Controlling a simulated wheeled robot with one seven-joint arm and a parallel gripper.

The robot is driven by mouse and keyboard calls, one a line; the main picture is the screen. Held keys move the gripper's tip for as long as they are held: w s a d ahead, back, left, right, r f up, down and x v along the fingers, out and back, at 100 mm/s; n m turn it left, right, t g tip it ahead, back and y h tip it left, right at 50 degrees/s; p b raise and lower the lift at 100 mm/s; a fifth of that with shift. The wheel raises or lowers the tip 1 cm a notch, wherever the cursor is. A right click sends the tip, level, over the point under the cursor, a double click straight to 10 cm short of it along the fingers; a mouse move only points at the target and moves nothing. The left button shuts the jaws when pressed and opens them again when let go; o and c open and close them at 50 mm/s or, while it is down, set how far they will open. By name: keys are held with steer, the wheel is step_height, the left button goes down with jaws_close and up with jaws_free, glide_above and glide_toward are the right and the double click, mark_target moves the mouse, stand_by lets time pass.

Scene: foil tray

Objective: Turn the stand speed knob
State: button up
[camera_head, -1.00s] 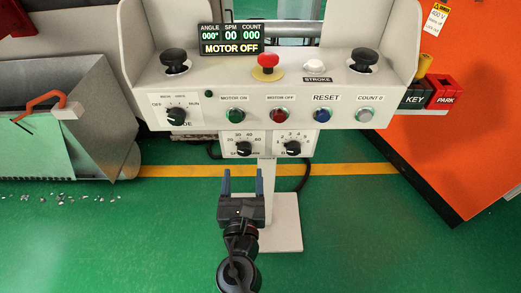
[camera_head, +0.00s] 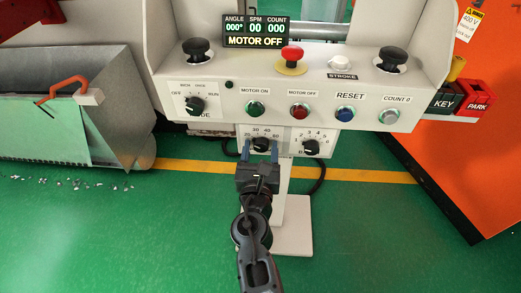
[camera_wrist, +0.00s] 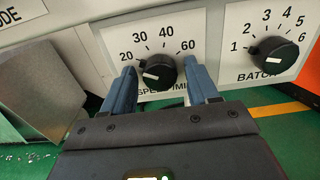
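The speed knob (camera_wrist: 158,72) is a round black dial with a white pointer mark, on a white plate marked 20, 30, 40 and 60. It also shows in the head view (camera_head: 261,144), low on the control stand (camera_head: 300,90). My gripper (camera_wrist: 163,85) is open. In the wrist view its two blue fingers stand on either side of the knob, with a visible gap at each side. In the head view the gripper (camera_head: 260,150) reaches up to the knob's plate from below. The fingers hide part of the plate's lettering.
A similar batch knob (camera_wrist: 273,58) sits close to the right of the speed knob. Above are a mode knob (camera_head: 195,105), several push buttons and a red mushroom button (camera_head: 291,55). An orange cabinet (camera_head: 450,130) stands at right, a metal bin (camera_head: 60,110) at left.

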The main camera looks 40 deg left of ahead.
steer(key=c, duration=0.9)
